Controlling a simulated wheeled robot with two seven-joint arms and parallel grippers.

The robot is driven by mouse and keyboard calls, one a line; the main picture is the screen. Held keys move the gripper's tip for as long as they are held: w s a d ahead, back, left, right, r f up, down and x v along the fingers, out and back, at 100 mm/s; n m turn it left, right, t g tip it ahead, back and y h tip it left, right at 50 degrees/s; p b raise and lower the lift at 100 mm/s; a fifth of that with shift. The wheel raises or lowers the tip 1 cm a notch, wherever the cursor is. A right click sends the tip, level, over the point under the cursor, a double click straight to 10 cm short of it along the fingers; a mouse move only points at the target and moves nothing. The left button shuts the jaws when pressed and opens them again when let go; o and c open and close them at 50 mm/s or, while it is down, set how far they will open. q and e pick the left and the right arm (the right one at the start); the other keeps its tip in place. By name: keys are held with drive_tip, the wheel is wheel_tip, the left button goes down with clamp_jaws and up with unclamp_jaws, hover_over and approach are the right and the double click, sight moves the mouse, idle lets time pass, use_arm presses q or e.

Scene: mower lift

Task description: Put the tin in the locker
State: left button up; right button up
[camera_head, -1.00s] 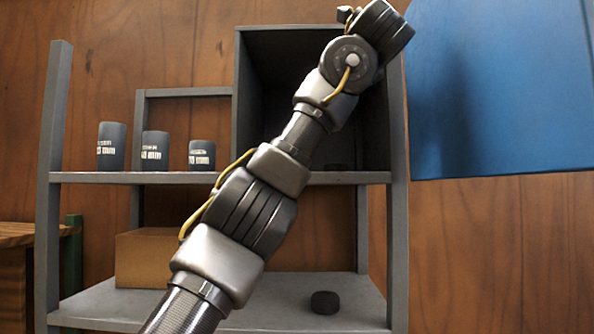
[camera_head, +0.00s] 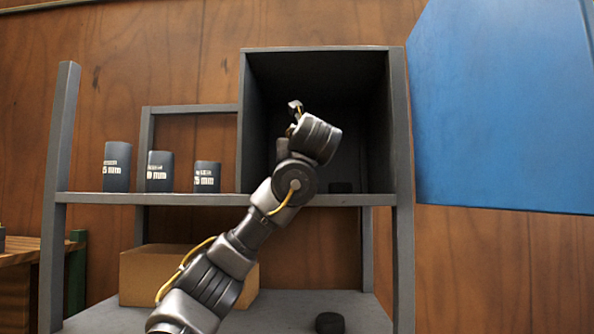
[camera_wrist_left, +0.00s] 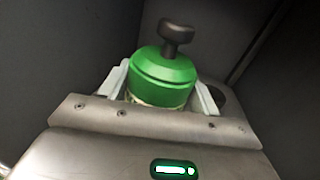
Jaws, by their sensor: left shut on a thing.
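The tin (camera_wrist_left: 166,76) is green with a dark knob on top, seen in the left wrist view. My left gripper (camera_wrist_left: 163,92) is shut on it, one finger on each side. The locker (camera_head: 364,130) is a dark open-fronted box at the right of the shelf unit, with its blue door (camera_head: 505,110) swung open to the right. In the head view my left wrist is in front of the locker opening, and the tin is hidden behind it. Dark grey walls surround the tin in the wrist view. My right gripper is not in view.
A small dark disc (camera_head: 341,187) lies on the locker floor, right of my wrist. Several grey cylinders (camera_head: 117,167) stand on the shelf to the left. A cardboard box (camera_head: 146,275) and another dark disc (camera_head: 330,322) are on the lower shelf.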

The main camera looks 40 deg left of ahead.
use_arm(q)
drive_tip(key=shift+a+f+p, duration=0.15)
drive_tip(key=shift+f+p, duration=0.15)
drive_tip(key=shift+f, duration=0.1)
wheel_tip(320, 180, down, 2)
drive_tip(key=shift+a+f+p, duration=0.1)
drive_tip(key=shift+p, duration=0.3)
drive_tip(key=shift+f, duration=0.2)
drive_tip(key=shift+d+f, duration=0.15)
drive_tip(key=shift+d, duration=0.05)
drive_tip(key=o, duration=1.3)
drive_tip(key=shift+a, duration=0.15)
drive_tip(key=shift+c, duration=0.2)
